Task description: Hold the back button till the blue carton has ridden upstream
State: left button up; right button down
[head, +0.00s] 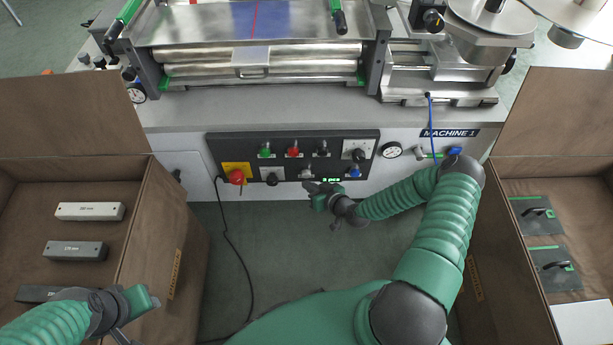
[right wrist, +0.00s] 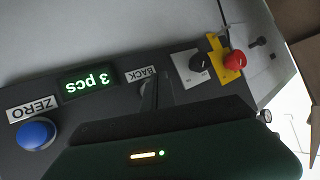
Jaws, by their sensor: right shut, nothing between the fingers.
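The control panel (head: 220,150) is on the front of the machine. My right gripper (head: 312,188) is shut and empty, just in front of its lower middle. In the right wrist view, the BACK label (right wrist: 140,74) shows above a dark finger (right wrist: 150,95); the button under it is mostly hidden, and I cannot tell if the finger touches it. The green display (right wrist: 88,85) reads "3 pcs". A blue patch with a red line (head: 283,18) lies on the steel top plate; I cannot tell if it is the blue carton. My left gripper (head: 143,310) is at the lower left.
Close to the BACK label are the blue ZERO button (right wrist: 36,134), a black knob (right wrist: 199,62) and a red stop button on yellow (right wrist: 234,62). Brown boxes flank the floor: the left one (head: 150,215) holds grey bars, the right one (head: 520,280) holds dark plates. A black cable (head: 235,250) lies on the floor.

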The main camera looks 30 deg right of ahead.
dwell(0.7)
jog(key=shift+w+d+r, duration=0.1)
jog(key=shift+w+d, duration=0.1)
jog(key=shift+w, duration=0.15)
